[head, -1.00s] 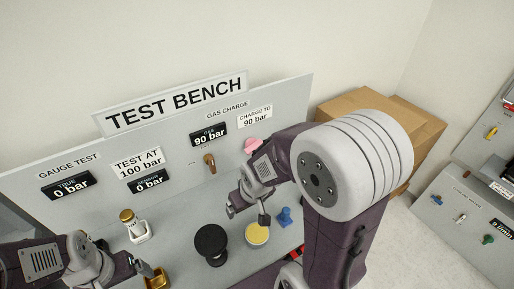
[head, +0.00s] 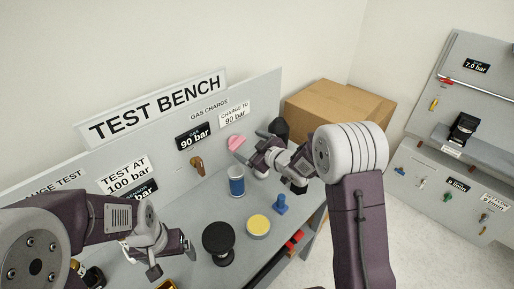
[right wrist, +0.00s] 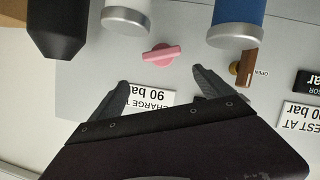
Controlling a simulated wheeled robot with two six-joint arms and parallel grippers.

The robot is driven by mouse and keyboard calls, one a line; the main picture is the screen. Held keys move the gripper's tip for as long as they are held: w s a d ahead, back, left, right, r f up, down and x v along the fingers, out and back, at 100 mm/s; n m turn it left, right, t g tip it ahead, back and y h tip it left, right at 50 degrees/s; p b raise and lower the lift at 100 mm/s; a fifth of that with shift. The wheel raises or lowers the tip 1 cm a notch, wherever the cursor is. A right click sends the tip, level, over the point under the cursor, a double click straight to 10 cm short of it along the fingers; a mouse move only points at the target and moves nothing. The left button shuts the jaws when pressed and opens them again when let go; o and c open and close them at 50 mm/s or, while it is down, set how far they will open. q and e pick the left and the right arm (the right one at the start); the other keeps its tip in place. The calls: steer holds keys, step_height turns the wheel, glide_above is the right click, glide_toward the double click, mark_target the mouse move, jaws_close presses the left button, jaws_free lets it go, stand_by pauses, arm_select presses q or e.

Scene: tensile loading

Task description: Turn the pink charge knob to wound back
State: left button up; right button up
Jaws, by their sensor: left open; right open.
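The pink charge knob (head: 236,142) is on the upright panel of the test bench, below the "CHARGE TO 90 bar" label (head: 235,115). My right gripper (head: 254,147) is open and empty just to its right. In the right wrist view the pink knob (right wrist: 162,53) shows its bar lying nearly level, slightly tilted, beyond the gap between the open fingertips (right wrist: 161,80); no contact shows. The gas display (head: 194,136) reads 90 bar. My left gripper (head: 173,261) is open and empty over the front left of the bench.
A brown handle (head: 197,165) sits on the panel left of the knob. A blue cylinder (head: 236,181) stands below the knob. A black round piece (head: 218,241), yellow disc (head: 258,226) and blue fitting (head: 280,204) are on the bench top. A cardboard box (head: 340,105) is behind right.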

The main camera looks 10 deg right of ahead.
mark_target(239, 144)
arm_select(q)
steer(key=shift+w+d+f, duration=0.1)
steer(key=shift+f, duration=0.1)
steer(key=shift+r, duration=0.2)
arm_select(e)
steer(key=x, duration=0.3)
steer(key=f+p+x, duration=0.1)
steer(key=x, duration=0.5)
steer(key=shift+f, duration=0.55)
arm_select(q)
steer(key=shift+r, duration=0.65)
